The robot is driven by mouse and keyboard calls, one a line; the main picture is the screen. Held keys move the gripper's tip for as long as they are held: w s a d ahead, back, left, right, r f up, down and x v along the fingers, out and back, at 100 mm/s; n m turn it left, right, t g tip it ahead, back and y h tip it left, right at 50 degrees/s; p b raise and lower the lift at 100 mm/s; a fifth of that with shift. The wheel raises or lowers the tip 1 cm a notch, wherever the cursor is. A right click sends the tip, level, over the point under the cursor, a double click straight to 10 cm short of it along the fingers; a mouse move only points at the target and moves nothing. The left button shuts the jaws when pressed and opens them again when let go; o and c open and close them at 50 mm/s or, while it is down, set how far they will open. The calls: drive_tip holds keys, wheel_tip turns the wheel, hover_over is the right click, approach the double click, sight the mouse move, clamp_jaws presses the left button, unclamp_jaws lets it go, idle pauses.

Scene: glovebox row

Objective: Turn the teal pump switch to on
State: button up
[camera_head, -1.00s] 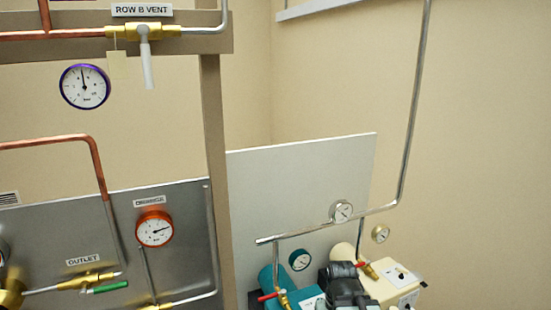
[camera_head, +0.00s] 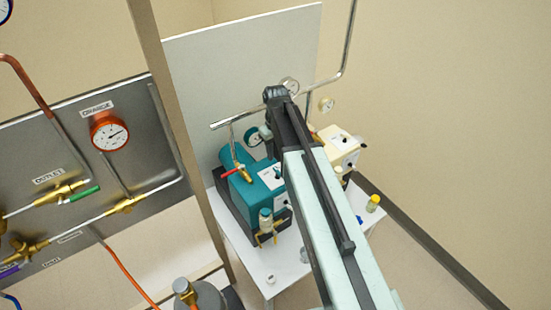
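The teal pump (camera_head: 256,187) stands on a white table behind and left of my arm. A white plate (camera_head: 269,175) with small dark marks is on its top; the switch there is too small to read, and the arm covers the pump's right edge. A red-handled valve (camera_head: 238,172) and a teal-rimmed gauge (camera_head: 253,137) belong to its pipework. My arm reaches up from the bottom right across the pumps. My gripper's fingers do not show.
A cream pump (camera_head: 340,146) stands right of my arm, partly hidden. A glass jar (camera_head: 266,222) is at the teal pump's front. A brown post (camera_head: 180,140) and grey valve panel (camera_head: 60,135) stand left.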

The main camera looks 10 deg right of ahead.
sight(275, 168)
wheel_tip(275, 168, down, 8)
drive_tip(key=b, duration=0.8)
drive_tip(key=shift+f, duration=0.15)
clamp_jaws()
